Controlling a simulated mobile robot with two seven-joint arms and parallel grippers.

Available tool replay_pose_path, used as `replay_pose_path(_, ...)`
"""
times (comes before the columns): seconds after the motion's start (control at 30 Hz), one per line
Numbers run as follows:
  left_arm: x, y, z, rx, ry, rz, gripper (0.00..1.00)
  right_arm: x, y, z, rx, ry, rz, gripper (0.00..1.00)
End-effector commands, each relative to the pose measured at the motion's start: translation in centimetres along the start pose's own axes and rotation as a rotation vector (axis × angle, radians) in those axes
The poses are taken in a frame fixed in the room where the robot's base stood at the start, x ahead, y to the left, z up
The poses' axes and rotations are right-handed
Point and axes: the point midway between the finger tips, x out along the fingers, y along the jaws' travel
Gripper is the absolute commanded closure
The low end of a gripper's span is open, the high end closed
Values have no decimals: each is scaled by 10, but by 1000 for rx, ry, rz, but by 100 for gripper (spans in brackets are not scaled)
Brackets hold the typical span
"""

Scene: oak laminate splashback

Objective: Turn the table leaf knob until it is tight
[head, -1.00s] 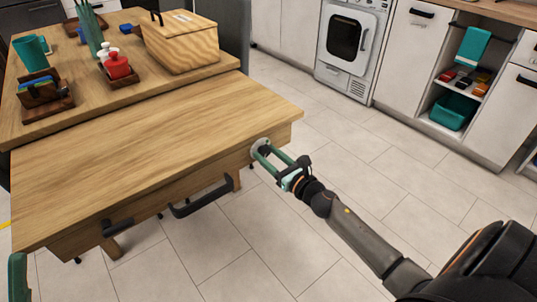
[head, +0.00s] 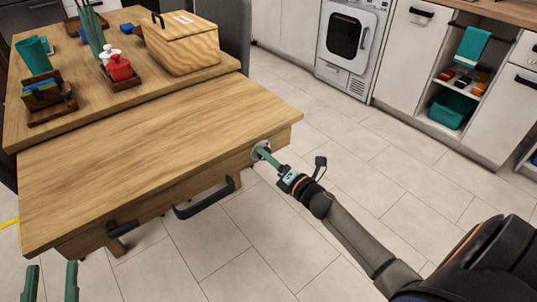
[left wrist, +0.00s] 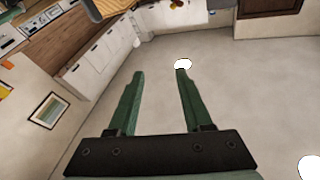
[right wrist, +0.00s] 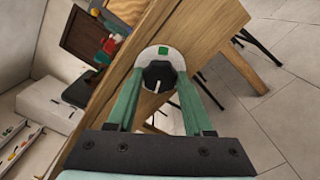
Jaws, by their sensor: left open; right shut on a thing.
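The table leaf (head: 150,150) is the wooden panel at the near end of the table. Its knob (right wrist: 158,74) is black with a white pointer line, on a pale round plate (right wrist: 150,52) with a green mark. In the head view the plate (head: 261,150) shows on the leaf's right end face; the knob is mostly hidden by the fingers. My right gripper (head: 266,154) is shut on the knob, its green fingers seen nearly edge-on; they flank the knob in the right wrist view (right wrist: 158,90). My left gripper (head: 50,268) is open and empty near the leaf's front left corner.
A wooden box (head: 182,42), a red shaker (head: 119,68), a teal cup (head: 34,57) and a brown holder (head: 48,103) stand on the main table top. Black handles (head: 205,200) project below the leaf's front edge. The tiled floor (head: 340,180) right of the table is open.

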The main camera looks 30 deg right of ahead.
Motion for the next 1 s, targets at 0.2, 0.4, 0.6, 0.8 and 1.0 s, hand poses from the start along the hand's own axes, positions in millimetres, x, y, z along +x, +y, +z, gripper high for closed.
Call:
replay_pose_path(0.2, -9, 6, 50, -63, -213, 0, 50, 0, 2, 1, 207, 0, -1, 100)
replay_pose_path(0.4, -29, 17, 97, -124, -421, 6, 50, 0, 2, 1, 397, 0, -1, 100)
replay_pose_path(0.6, -60, 33, 141, -188, -636, 19, 50, 0, 2, 1, 586, 0, -3, 100)
replay_pose_path(0.8, -100, 52, 178, -254, -854, 40, 50, 0, 2, 1, 776, 0, -2, 100)
replay_pose_path(1.0, -138, 71, 200, -310, -1031, 63, 50, 0, 2, 2, 965, 0, -1, 100)
